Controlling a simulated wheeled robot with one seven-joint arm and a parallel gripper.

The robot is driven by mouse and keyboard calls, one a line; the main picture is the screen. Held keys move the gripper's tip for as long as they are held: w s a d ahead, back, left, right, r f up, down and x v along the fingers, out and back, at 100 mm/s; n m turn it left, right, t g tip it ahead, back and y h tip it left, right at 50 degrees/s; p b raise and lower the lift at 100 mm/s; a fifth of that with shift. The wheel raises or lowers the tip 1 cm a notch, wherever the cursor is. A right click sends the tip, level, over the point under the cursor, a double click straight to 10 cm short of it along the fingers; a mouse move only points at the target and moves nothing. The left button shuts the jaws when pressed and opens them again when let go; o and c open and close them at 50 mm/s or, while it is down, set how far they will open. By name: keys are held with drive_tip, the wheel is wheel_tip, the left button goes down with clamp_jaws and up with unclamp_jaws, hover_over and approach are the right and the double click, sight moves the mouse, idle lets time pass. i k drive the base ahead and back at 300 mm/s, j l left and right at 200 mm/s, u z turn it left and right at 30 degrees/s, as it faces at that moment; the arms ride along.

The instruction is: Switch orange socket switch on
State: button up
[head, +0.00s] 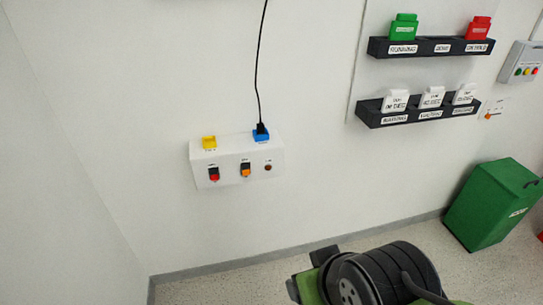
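A white box (222,158) is mounted on the wall left of centre in the head view. On its front is an orange switch (246,171), between a red switch (213,175) on the left and a small dark round part (268,167) on the right. The orange knob's exact angle is too small to read. On top are a yellow socket (208,142) and a blue socket (262,137) with a black plug and cable. My gripper (307,275), green and black, is low in the picture, well below and apart from the box; its finger opening is unclear.
Two black racks with tags, the upper rack (431,47) and the lower rack (417,112), hang on the wall at right. A green bin (493,205) stands on the floor at right. The wall around the box is clear, except for the hanging cable (259,60).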

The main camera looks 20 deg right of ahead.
sight(245, 167)
drive_tip(key=i+j+u, duration=0.15)
drive_tip(key=i, duration=0.2)
drive_tip(key=i+j+u, duration=0.25)
drive_tip(key=i, duration=0.5)
drive_tip(key=j, duration=0.1)
